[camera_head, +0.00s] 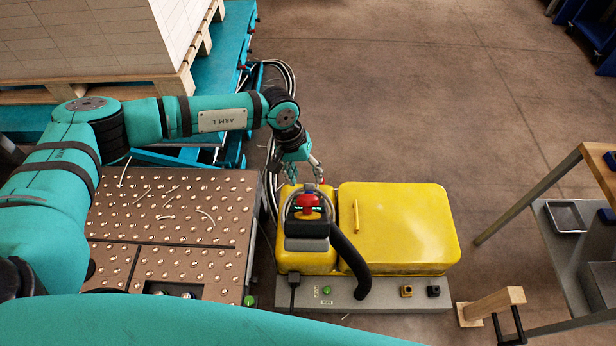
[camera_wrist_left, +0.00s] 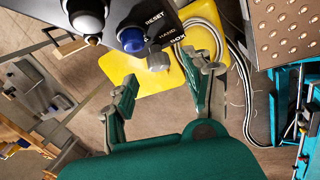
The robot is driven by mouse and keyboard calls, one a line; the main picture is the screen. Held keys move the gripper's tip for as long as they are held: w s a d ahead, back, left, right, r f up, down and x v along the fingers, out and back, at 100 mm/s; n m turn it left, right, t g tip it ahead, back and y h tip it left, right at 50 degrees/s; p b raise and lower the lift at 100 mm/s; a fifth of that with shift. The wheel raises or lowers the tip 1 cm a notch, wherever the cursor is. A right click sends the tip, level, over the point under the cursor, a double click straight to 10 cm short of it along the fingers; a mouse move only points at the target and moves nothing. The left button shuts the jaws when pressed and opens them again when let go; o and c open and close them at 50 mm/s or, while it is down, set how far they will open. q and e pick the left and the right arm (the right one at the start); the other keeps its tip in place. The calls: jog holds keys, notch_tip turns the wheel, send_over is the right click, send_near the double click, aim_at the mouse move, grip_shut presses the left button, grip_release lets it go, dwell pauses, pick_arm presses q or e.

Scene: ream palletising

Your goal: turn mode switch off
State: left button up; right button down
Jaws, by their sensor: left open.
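My left gripper (camera_head: 312,174) is above the left end of the yellow machine (camera_head: 400,225), just behind a black box with a red top (camera_head: 308,203). In the left wrist view the two fingers of the left gripper (camera_wrist_left: 165,83) are spread apart with nothing between the tips. A dark control panel (camera_wrist_left: 165,18) with a RESET label is beyond them. It carries a blue button (camera_wrist_left: 131,38) and a small pale knob (camera_wrist_left: 158,58), which may be the mode switch. Its setting cannot be read. The knob appears just beyond the fingertips; contact cannot be told. My right gripper is out of view.
A ball-studded table (camera_head: 180,210) stands left of the machine. A black hose (camera_head: 350,265) curves over the machine's front. White cables (camera_head: 288,80) run behind. Stacked boxes (camera_head: 90,35) on a wooden pallet (camera_head: 150,88) stand back left. A workbench (camera_head: 600,165) is at right.

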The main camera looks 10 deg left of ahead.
aim_at(309, 184)
pick_arm(q)
jog(key=shift+x, duration=1.15)
jog(key=shift+f, duration=0.3)
jog(key=shift+d+f, duration=0.1)
grip_shut()
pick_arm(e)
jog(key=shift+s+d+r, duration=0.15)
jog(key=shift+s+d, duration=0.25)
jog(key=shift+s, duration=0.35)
